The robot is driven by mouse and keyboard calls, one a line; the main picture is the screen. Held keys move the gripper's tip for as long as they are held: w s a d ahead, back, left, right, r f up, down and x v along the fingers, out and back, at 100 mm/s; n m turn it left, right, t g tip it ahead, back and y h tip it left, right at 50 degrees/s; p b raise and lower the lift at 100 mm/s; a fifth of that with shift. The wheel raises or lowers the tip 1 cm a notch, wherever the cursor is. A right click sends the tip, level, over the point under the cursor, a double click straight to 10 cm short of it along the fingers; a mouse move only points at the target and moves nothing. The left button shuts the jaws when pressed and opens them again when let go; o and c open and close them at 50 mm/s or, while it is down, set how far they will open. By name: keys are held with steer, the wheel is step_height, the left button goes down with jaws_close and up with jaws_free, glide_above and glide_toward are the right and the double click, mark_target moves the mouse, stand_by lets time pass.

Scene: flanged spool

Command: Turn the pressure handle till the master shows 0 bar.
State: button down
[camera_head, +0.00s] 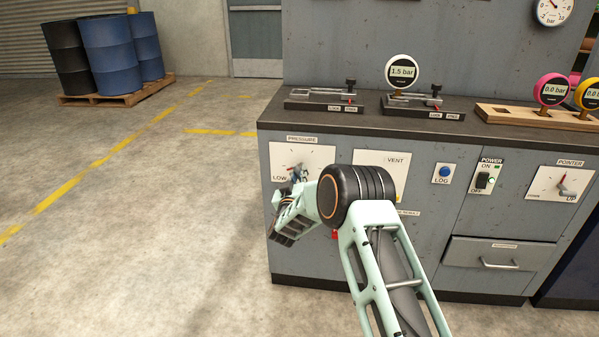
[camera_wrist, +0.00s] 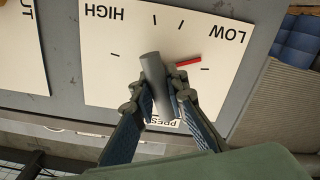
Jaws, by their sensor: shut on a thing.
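The pressure panel (camera_head: 318,157) is a white plate on the front of the grey cabinet. In the wrist view the plate (camera_wrist: 110,70) appears upside down, with HIGH at left and LOW at right. My gripper (camera_wrist: 158,92) is shut on the grey pressure handle (camera_wrist: 152,68), with a finger on each side. The red pointer (camera_wrist: 188,61) lies toward the LOW side, near a tick mark. In the head view my arm hides part of the panel. A white-rimmed gauge (camera_head: 402,72) on the bench reads 1.5 bar; I see no label naming it the master.
Pink (camera_head: 552,90) and yellow (camera_head: 588,94) gauges stand on a wooden rack (camera_head: 520,114). A dial (camera_head: 552,10) hangs above. Beside the pressure panel are a vent panel (camera_head: 372,158), a LOG button (camera_head: 444,172) and a power switch (camera_head: 484,180).

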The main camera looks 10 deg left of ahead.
steer(key=n, duration=0.5)
steer(key=shift+n, duration=0.3)
steer(key=n, duration=0.6)
steer(key=shift+d, duration=0.1)
stand_by(0.3)
steer(key=c, duration=1.8)
jaws_free()
